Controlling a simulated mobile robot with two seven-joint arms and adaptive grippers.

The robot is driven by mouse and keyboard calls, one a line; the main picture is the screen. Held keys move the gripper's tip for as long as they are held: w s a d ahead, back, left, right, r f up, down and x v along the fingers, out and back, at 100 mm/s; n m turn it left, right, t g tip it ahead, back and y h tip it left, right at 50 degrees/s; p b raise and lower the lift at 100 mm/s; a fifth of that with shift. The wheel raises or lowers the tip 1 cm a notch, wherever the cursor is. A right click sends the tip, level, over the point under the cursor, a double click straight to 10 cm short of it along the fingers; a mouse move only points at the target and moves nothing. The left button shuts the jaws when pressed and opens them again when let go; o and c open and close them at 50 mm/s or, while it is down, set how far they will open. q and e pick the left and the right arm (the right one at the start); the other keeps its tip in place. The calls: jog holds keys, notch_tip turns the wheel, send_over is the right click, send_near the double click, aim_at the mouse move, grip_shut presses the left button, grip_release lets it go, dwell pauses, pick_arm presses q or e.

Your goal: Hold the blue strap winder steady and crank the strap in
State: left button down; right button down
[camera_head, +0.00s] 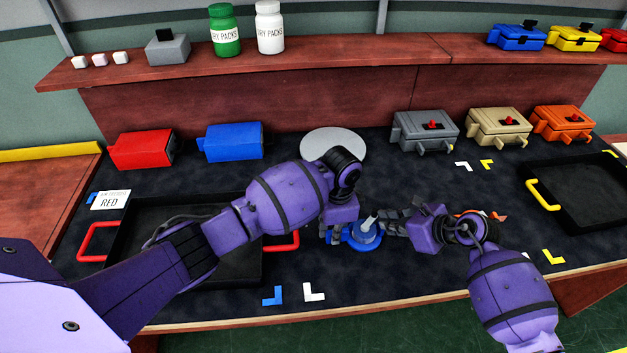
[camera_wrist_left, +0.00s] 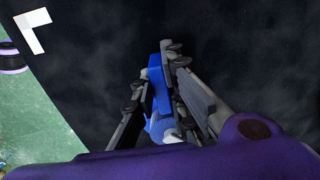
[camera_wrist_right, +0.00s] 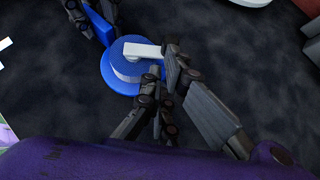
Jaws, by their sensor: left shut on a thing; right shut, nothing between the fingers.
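The blue strap winder (camera_head: 368,239) sits on the dark mat near the middle of the bench. It has a round blue body (camera_wrist_right: 117,79) with a pale crank arm (camera_wrist_right: 142,50) on top, pointing toward my right gripper. My left gripper (camera_head: 337,233) is shut on the winder's blue grip (camera_wrist_left: 158,88), which shows between its fingers in the left wrist view. My right gripper (camera_head: 391,221) is shut and empty beside the winder. Its fingertips (camera_wrist_right: 164,72) are close to the crank arm's outer end; I cannot tell whether they touch.
A black tray (camera_head: 254,272) with red handles lies left, partly under my left arm. Another black tray (camera_head: 580,218) with yellow handles lies right. Orange and white pieces (camera_head: 497,215) lie partly behind my right gripper. A grey disc (camera_head: 333,143) and several boxes line the back.

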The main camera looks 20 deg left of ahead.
jog(key=n+g, duration=0.1)
jog(key=w+n+g+y, duration=0.1)
jog(key=n, duration=0.1)
jog(key=shift+w+g, duration=0.25)
jog(key=shift+g, duration=0.05)
jog(key=shift+w+r+n, duration=0.1)
jog(key=shift+w+n, duration=0.05)
jog(key=shift+n, duration=0.15)
jog(key=shift+w+a, duration=0.25)
jog(key=shift+w, duration=0.05)
jog(key=shift+s, duration=0.15)
dwell(1.0)
